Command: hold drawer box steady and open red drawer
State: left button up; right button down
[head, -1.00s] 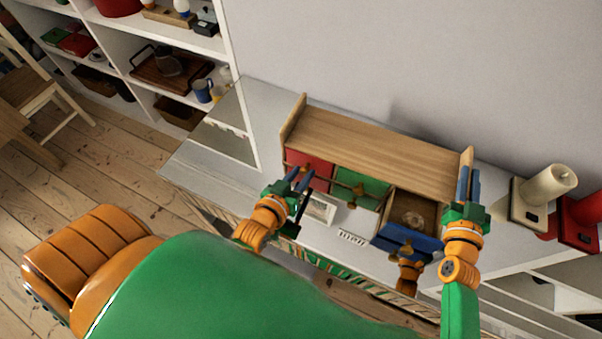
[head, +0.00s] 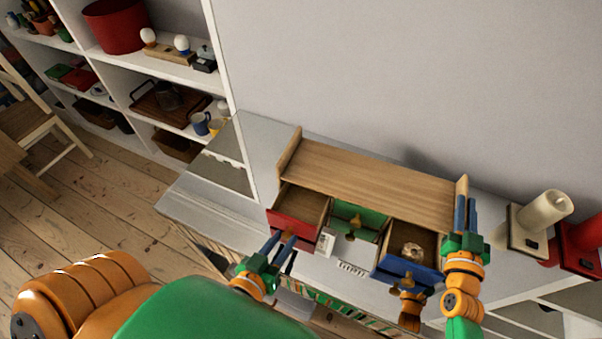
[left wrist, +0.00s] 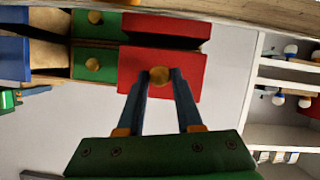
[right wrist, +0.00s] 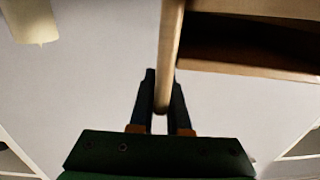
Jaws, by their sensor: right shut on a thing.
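The wooden drawer box (head: 375,178) stands on the white top against the wall. Its red drawer (head: 293,225) at the left is pulled out, showing an empty-looking inside. My left gripper (head: 284,240) is at its front; in the left wrist view its fingers (left wrist: 161,80) close on both sides of the round brass knob (left wrist: 159,75) of the red drawer front (left wrist: 190,72). My right gripper (head: 468,205) is shut on the box's right side panel (head: 461,190); the right wrist view shows the panel edge (right wrist: 170,60) between its fingers (right wrist: 160,105).
The blue drawer (head: 405,267) is also out, holding a ring-like thing (head: 412,251). The green drawers (head: 358,222) are in the middle. A small card (head: 326,242) lies before the box. Shelves fill the back left.

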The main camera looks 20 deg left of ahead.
pick_arm(q)
jog(key=o, duration=0.4)
jog(key=v, duration=0.7)
jog(key=shift+s+r, duration=0.1)
jog(key=shift+s, duration=0.15)
pick_arm(e)
jog(key=c, duration=0.8)
grip_release()
pick_arm(q)
jog(key=shift+w, duration=0.1)
pick_arm(e)
jog(key=shift+w, duration=0.1)
